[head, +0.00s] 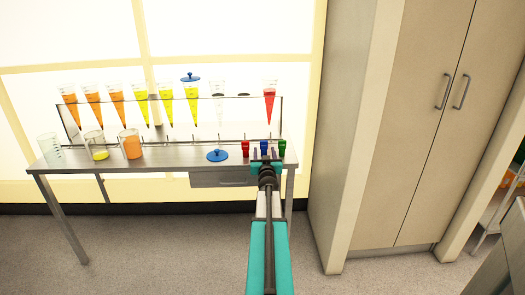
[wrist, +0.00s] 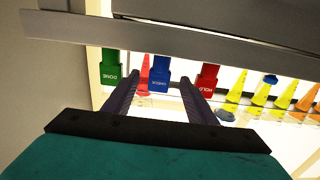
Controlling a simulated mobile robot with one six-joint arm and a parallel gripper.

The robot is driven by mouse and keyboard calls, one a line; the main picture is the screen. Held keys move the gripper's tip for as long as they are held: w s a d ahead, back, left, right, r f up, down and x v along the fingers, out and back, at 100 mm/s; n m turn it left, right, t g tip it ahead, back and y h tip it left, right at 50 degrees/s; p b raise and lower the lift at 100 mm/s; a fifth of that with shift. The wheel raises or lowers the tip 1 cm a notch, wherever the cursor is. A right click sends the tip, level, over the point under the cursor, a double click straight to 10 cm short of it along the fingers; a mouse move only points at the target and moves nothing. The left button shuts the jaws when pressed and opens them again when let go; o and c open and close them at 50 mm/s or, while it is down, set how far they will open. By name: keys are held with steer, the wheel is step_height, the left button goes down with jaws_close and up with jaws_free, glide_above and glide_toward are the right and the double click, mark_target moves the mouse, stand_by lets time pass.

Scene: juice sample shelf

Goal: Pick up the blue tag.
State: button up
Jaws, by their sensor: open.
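The blue tag (head: 264,147) stands at the right end of the metal table, between a red tag (head: 246,148) and a green tag (head: 282,147). In the wrist view the blue tag (wrist: 160,72) shows upside down, in line with the gap between my fingertips, with small pale lettering that I cannot read. My gripper (head: 267,157) is open and empty, just at the front edge of the table before the blue tag. In the wrist view my gripper's (wrist: 160,84) two dark fingers lie on either side of the blue tag's line. I cannot tell whether they overlap it in depth.
The green tag (wrist: 110,68) and red tag (wrist: 208,77) stand close on either side. The table (head: 180,155) also bears beakers (head: 131,145) and a blue disc (head: 217,156). A rack of coloured cones (head: 167,102) stands behind. A tall cabinet (head: 400,130) is at the right.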

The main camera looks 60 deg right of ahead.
mark_target(264, 148)
steer(key=shift+x, duration=2.4)
steer(key=shift+s, duration=0.1)
steer(key=c, duration=1.1)
steer(key=shift+r, duration=0.1)
steer(key=shift+c, duration=0.2)
steer(key=shift+r+p, duration=2.5)
steer(key=shift+r, duration=2.4)
